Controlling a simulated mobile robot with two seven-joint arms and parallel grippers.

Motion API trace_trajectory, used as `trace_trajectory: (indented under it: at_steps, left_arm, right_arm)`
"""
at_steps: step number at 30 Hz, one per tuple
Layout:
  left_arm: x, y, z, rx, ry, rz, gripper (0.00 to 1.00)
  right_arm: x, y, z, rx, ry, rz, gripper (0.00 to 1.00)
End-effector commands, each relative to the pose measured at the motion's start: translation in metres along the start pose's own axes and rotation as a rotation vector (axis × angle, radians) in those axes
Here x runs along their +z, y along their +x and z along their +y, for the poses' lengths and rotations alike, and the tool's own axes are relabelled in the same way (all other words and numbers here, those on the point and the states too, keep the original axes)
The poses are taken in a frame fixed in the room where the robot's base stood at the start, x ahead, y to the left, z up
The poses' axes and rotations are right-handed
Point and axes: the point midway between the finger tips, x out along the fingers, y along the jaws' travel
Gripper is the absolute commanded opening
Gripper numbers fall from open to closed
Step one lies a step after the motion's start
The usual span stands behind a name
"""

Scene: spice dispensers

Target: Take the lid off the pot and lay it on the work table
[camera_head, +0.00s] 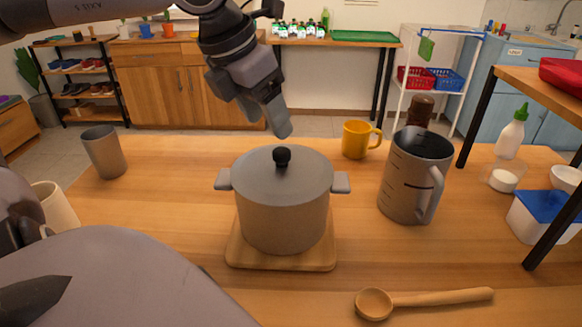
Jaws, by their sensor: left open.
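The grey pot (283,215) stands on a square wooden board on the work table (150,205). Its grey lid (255,168) is on top, with a round black knob (282,156) in the middle. My left gripper (281,125) is open and empty, pointing down above and just behind the knob in the picture, apart from it. One finger hides most of the other. My right gripper is not in view.
A grey measuring jug (408,178) and yellow mug (356,139) stand right of the pot; a grey cup (104,152) stands left. A wooden spoon (430,298) lies at the front right. A black-legged shelf borders the right. The table between grey cup and pot is clear.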

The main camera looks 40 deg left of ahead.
Motion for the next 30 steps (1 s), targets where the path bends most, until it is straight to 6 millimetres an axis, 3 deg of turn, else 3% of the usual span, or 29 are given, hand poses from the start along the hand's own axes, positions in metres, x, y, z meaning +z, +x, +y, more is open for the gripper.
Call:
trace_trajectory:
  at_steps: [18,29,30]
  left_arm:
    - [-0.005,0.064,-0.003,0.001,0.000,0.003,0.63]
    - [-0.004,0.070,-0.003,0.001,0.000,-0.001,0.63]
    - [-0.004,0.070,-0.003,0.001,0.000,-0.001,0.50]
  right_arm:
    - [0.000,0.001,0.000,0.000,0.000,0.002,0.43]
    - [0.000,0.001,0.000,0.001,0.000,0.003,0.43]
    - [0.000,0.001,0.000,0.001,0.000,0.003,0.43]
